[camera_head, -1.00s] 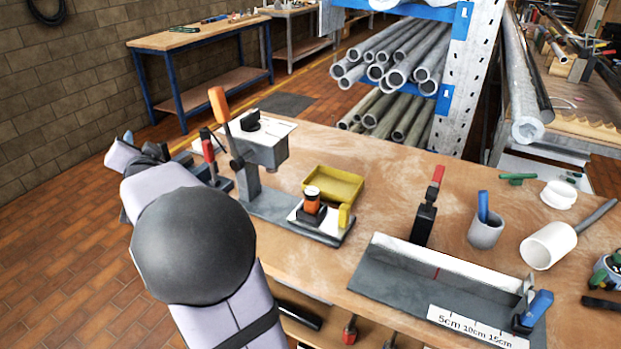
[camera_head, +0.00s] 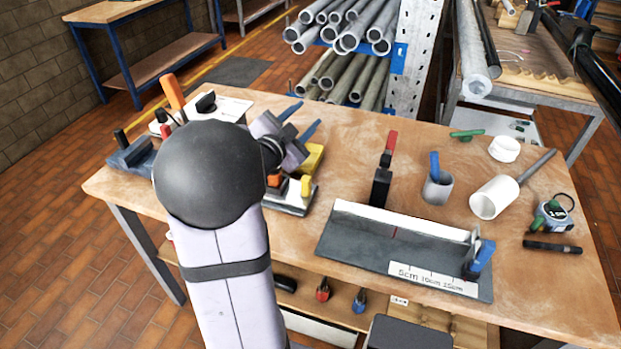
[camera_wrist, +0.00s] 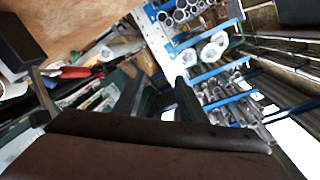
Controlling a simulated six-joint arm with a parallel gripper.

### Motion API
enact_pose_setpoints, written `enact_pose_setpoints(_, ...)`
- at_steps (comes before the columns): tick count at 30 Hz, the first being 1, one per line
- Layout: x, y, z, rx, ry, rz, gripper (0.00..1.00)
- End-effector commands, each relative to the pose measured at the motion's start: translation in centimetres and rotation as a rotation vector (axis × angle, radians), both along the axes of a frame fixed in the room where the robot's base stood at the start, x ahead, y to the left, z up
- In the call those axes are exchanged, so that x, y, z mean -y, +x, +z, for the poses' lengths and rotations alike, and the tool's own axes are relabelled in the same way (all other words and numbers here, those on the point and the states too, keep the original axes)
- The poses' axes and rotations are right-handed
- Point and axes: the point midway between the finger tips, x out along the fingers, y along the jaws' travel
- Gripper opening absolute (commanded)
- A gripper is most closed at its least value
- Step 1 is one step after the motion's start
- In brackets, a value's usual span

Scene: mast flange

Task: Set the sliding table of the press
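The press shows at the left of the bench, with an orange lever (camera_head: 172,92) and a white top plate (camera_head: 230,108); my arm hides most of its column. The sliding table (camera_head: 294,203) is a pale plate on the dark press base, with a yellow knob (camera_head: 306,185) at its right side. An orange and black part (camera_head: 275,180) on it is partly hidden by my wrist. My gripper (camera_head: 303,121) is above and behind the sliding table, its two fingers apart, pointing up and right, with nothing between them. The wrist view shows neither the press nor its table clearly.
A yellow tray (camera_head: 314,157) lies just behind the sliding table, close to my gripper. The bench between the tray and the clamp is clear.

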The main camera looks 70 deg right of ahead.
Motion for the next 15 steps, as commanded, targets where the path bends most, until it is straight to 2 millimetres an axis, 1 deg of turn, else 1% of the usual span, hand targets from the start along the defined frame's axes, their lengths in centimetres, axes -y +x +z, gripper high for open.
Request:
enact_pose_setpoints(1,-1.4,-0.7,-4.5,-0.131,0.078,0.034,0.38)
enact_pose_setpoints(3,-3.1,-1.2,-8.2,-0.288,0.165,0.089,0.38)
enact_pose_setpoints(6,-5.1,-1.6,-11.7,-0.45,0.246,0.159,0.38)
enact_pose_setpoints(10,-6.8,-1.9,-14.2,-0.574,0.302,0.221,0.38)
enact_pose_setpoints(12,-7.2,-1.9,-14.7,-0.609,0.315,0.239,0.38)
enact_pose_setpoints(15,-7.5,-2.0,-15.1,-0.633,0.324,0.252,0.38)
